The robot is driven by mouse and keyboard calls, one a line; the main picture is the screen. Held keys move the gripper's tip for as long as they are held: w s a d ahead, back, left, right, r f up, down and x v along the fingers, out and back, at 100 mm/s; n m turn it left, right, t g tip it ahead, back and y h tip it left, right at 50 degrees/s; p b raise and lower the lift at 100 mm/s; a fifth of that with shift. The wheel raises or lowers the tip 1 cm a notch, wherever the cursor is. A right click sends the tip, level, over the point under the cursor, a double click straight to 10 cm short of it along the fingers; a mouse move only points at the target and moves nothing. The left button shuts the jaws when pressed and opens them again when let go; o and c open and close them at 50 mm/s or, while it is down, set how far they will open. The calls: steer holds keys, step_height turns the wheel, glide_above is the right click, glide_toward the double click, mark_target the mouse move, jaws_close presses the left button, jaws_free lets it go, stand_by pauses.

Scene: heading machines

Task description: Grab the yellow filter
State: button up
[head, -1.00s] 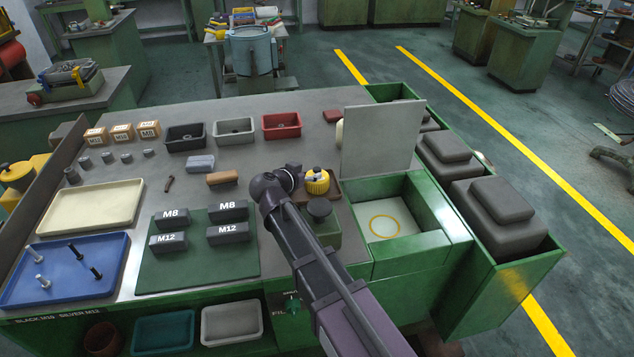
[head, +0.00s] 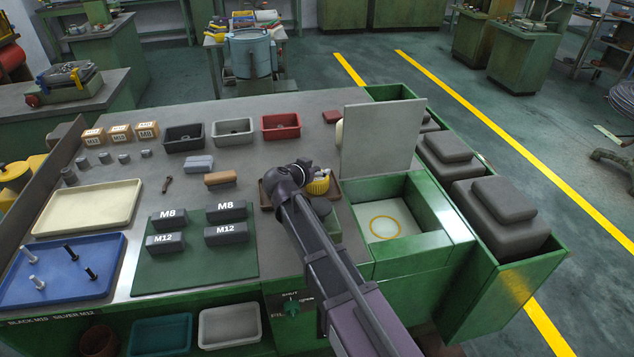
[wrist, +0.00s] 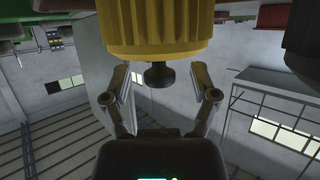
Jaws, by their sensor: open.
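The yellow ribbed filter (head: 319,187) sits on a brown tray (head: 266,199) near the right side of the bench. My arm's wrist partly hides its left side in the head view. In the wrist view the filter (wrist: 158,30) fills the top middle, with a dark round knob (wrist: 158,74) on its end. My gripper (wrist: 166,78) is open, with one finger on each side of the knob. Gaps show between the fingers and the knob, and the gripper holds nothing.
A dark-lidded green container (head: 322,208) stands close in front of the filter, beside my arm. An upright grey panel (head: 380,140) rises to the right, behind an open green bin (head: 435,203). A red bin (head: 281,126) stands farther back.

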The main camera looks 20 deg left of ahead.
jaws_close()
stand_by(0.3)
steer(key=shift+r, duration=0.15)
step_height(320, 180, up, 10)
steer(key=p, duration=1)
